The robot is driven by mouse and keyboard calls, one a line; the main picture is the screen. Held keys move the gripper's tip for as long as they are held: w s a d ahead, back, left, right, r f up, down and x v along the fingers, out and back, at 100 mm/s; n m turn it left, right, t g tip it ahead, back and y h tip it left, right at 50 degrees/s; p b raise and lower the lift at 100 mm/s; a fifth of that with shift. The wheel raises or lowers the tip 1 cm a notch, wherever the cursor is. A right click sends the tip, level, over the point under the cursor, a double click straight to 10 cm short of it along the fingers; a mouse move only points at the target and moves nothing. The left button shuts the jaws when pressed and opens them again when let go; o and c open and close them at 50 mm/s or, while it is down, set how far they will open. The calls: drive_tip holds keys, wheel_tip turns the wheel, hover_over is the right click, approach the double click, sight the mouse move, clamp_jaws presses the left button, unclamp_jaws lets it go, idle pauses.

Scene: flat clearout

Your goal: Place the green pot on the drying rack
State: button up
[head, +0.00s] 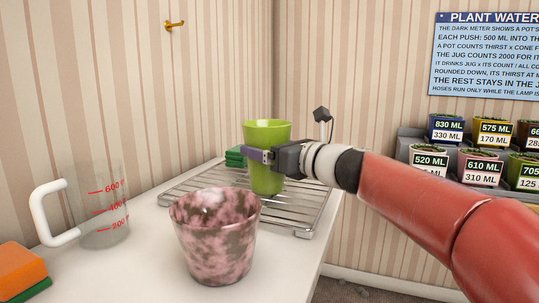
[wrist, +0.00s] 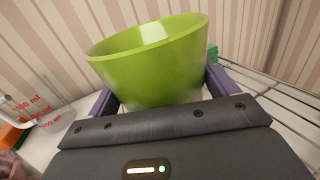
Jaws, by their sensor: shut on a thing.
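The green pot (head: 266,171) is a tall, empty-looking tapered cup, upright in my gripper (head: 256,155). My gripper is shut on its side, with a purple finger showing across it. In the wrist view the green pot (wrist: 155,65) sits between the two purple fingers. The drying rack (head: 307,207) is a silver wire rack at the back of the white counter. The pot is over or on the rack in the head view; whether its base touches the wires I cannot tell. The rack's wires also show at the right of the wrist view (wrist: 285,108).
A pink and dark mottled pot (head: 216,240) stands just in front of the rack. A clear measuring jug (head: 98,207) is at the left, with an orange and green sponge (head: 20,272) nearby. Labelled pots (head: 478,170) stand at the right.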

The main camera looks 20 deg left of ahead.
drive_tip(key=o, duration=1.2)
drive_tip(key=b+v, duration=0.1)
drive_tip(key=v, duration=1.1)
drive_tip(key=shift+f, duration=0.1)
